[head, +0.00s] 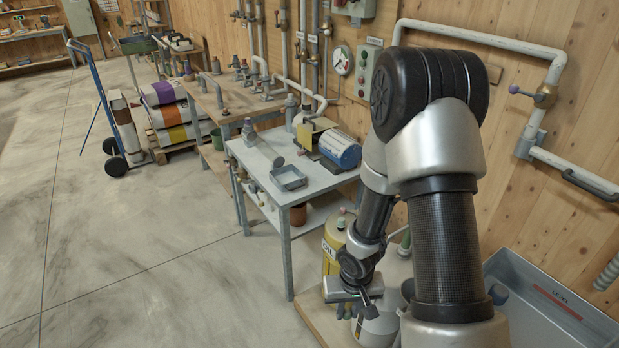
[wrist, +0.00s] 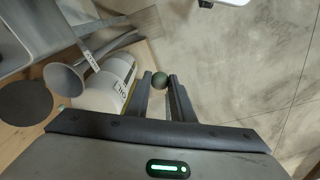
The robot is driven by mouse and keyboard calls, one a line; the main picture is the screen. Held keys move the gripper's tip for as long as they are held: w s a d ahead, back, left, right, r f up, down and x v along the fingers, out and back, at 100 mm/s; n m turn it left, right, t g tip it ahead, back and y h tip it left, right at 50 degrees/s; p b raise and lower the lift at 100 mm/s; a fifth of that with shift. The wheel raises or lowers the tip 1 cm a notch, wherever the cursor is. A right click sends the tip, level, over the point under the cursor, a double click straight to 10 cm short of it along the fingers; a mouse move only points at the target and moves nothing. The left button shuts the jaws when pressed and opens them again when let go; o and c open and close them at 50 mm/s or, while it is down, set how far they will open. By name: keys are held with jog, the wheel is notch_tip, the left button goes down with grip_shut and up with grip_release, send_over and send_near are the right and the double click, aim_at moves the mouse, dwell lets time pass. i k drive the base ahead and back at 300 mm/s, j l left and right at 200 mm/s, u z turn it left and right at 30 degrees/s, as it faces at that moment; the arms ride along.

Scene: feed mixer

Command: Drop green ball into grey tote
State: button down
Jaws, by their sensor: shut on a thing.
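My gripper (head: 347,297) also shows in the head view, low beside the yellow oil drum; the ball cannot be made out there. A large grey tote (head: 522,274) with a red "LEVEL" strip stands at the lower right of the head view, against the wooden wall. My arm hides its left part. My gripper is to the left of the tote, apart from it.
A yellow drum (head: 331,247) stands close to my gripper. A white container (wrist: 112,88) and a grey funnel (wrist: 66,78) are beside it in the wrist view. A grey table (head: 300,193) carries a small tray (head: 289,178). The floor at left is open.

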aim_at(289, 180)
jog(key=i+j+z, duration=0.1)
jog(key=z, duration=0.3)
jog(key=i+j+z, duration=0.1)
jog(key=z, duration=0.25)
jog(key=j+z, duration=0.15)
jog(key=z, duration=0.25)
jog(key=i+j+z, duration=0.25)
jog(key=j, duration=0.2)
jog(key=j+z, duration=0.25)
jog(key=j, duration=0.2)
jog(key=j+z, duration=0.4)
jog(key=j, duration=3.45)
